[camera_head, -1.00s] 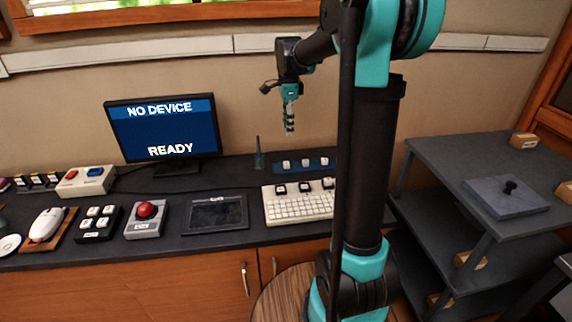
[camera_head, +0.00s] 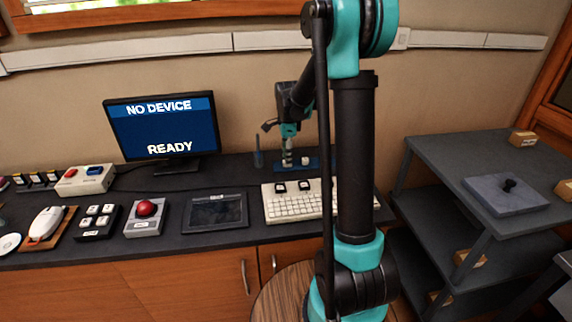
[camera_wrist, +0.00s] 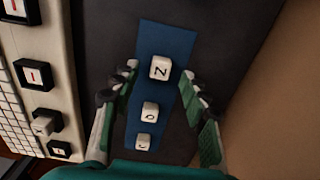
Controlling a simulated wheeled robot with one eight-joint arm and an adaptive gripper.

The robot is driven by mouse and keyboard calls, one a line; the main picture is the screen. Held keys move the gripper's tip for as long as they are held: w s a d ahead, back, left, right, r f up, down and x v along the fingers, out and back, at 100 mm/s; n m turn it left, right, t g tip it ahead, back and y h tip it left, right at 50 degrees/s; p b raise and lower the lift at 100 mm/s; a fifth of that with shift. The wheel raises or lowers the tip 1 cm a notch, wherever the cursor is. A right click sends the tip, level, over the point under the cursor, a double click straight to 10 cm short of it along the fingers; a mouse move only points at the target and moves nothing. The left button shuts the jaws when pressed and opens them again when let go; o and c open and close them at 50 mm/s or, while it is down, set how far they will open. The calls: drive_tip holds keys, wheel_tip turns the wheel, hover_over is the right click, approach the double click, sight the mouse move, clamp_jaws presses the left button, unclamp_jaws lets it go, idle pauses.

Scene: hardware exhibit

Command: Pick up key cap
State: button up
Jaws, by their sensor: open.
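White key caps lie on a blue mat (camera_wrist: 165,38) behind the keyboard. In the wrist view, a key cap with a letter like N or Z (camera_wrist: 160,68) is the largest, then one marked O (camera_wrist: 150,112), then a third (camera_wrist: 143,142) whose letter is unclear. My gripper (camera_wrist: 160,84) is open and empty, with one finger on each side of the mat and the lettered cap between the fingertips. In the head view, my gripper (camera_head: 288,160) is low over the mat's left part; one cap (camera_head: 305,161) shows beside it, and others are hidden.
A white keyboard (camera_head: 295,205) with dark squares stands in front of the mat, partly behind my arm. A tablet (camera_head: 215,211), a red button box (camera_head: 145,216) and a monitor (camera_head: 163,128) are to the left. A thin upright object (camera_head: 258,158) stands left of my gripper.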

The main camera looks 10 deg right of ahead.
drive_tip(key=shift+f, duration=0.55)
drive_tip(key=c, duration=0.8)
drive_tip(key=shift+r, duration=0.15)
